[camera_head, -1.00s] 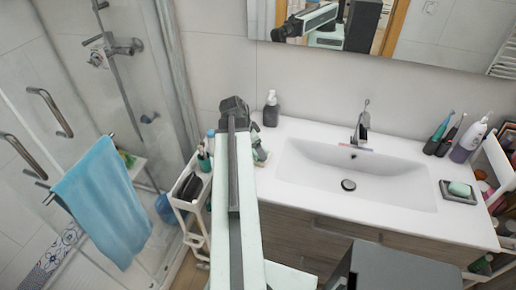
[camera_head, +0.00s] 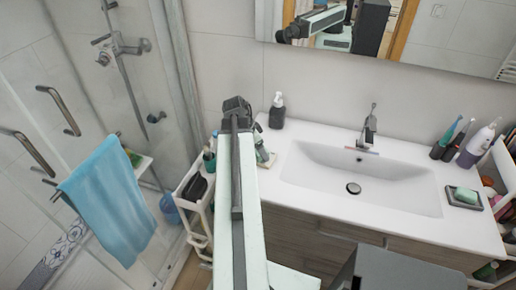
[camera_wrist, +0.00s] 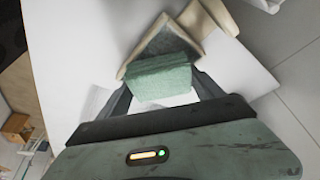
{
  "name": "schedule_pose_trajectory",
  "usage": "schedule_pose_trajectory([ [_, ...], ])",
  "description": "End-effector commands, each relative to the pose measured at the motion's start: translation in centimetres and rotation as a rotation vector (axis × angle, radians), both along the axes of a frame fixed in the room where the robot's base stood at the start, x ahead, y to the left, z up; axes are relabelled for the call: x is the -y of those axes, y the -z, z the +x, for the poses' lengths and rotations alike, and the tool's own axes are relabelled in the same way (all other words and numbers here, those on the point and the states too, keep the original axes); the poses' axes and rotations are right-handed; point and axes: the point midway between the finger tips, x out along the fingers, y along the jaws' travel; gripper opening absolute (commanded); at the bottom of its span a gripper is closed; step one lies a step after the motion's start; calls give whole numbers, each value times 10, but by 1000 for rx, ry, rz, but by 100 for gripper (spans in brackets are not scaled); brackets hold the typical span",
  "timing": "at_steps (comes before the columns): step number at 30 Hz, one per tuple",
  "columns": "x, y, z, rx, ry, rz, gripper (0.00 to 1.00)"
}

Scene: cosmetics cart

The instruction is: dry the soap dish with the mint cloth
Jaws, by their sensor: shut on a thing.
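My gripper (camera_wrist: 160,88) is shut on a folded mint cloth (camera_wrist: 163,78), which sits between the two fingers. Just beyond the cloth is a square beige-rimmed piece with a darker green inside (camera_wrist: 168,42), likely the soap dish; the cloth overlaps its near side, and I cannot tell whether they touch. In the head view my gripper (camera_head: 237,108) is at the left end of the white counter, its fingers mostly hidden by my arm. A pale green and beige patch (camera_head: 265,156) shows just right of my arm.
A dark tray with a green bar (camera_head: 464,197) lies at the counter's right end. A soap pump (camera_head: 277,112) stands behind my arm. The sink (camera_head: 360,180) has a faucet (camera_head: 369,128). Bottles and toothbrushes stand at the right. A white cart (camera_head: 195,195) is left of the counter.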

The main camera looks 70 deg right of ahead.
Motion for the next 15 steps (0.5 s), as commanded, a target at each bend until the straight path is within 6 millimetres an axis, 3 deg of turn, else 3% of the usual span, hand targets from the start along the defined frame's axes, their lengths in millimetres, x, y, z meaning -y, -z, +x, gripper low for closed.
schedule_pose_trajectory([
  [9, 1, 3, -13, -1, 0, 1, 44],
  [15, 1, 1, -6, 0, -1, 2, 44],
])
